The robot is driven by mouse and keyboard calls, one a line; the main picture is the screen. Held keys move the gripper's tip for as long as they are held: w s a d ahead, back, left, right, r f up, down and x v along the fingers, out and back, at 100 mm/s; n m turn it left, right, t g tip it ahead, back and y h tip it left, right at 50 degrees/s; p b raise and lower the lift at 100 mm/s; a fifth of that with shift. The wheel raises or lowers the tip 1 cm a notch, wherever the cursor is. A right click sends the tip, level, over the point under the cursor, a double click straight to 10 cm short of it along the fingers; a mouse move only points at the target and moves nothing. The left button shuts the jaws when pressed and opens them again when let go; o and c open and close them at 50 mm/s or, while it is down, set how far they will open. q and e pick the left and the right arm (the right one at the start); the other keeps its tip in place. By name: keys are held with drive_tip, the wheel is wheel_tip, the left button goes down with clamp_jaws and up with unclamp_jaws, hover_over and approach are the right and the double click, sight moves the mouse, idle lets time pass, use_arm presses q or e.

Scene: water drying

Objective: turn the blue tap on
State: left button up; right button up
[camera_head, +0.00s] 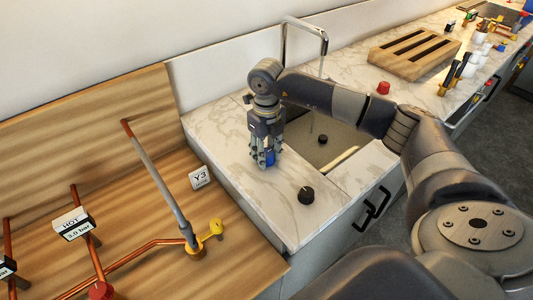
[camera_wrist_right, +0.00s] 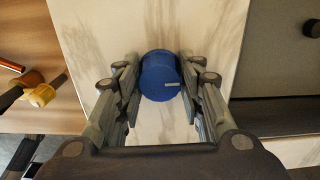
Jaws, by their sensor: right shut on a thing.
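The blue tap (camera_wrist_right: 160,78) is a round blue knob with a pale mark on its top, on the marble counter. In the right wrist view it sits between the two fingers of my right gripper (camera_wrist_right: 162,92), which are closed against its sides. In the head view my right gripper (camera_head: 265,160) points down at the counter left of the sink, and part of the blue knob (camera_head: 269,157) shows between its fingers. The fingers hide the rest of it. My left gripper is not in view.
A black knob (camera_head: 306,195) stands on the counter in front of my right gripper. The sink basin (camera_head: 335,158) and a chrome faucet (camera_head: 322,38) lie behind and to the right. A red knob (camera_head: 383,88) stands farther right. Copper pipes (camera_head: 128,264) run over the wooden board at left.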

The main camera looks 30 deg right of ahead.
sight(266, 152)
drive_tip(key=shift+m, duration=0.3)
drive_tip(key=o, duration=1.1)
drive_tip(key=shift+c, duration=0.2)
wheel_tip(266, 152, up, 12)
idle(0.4)
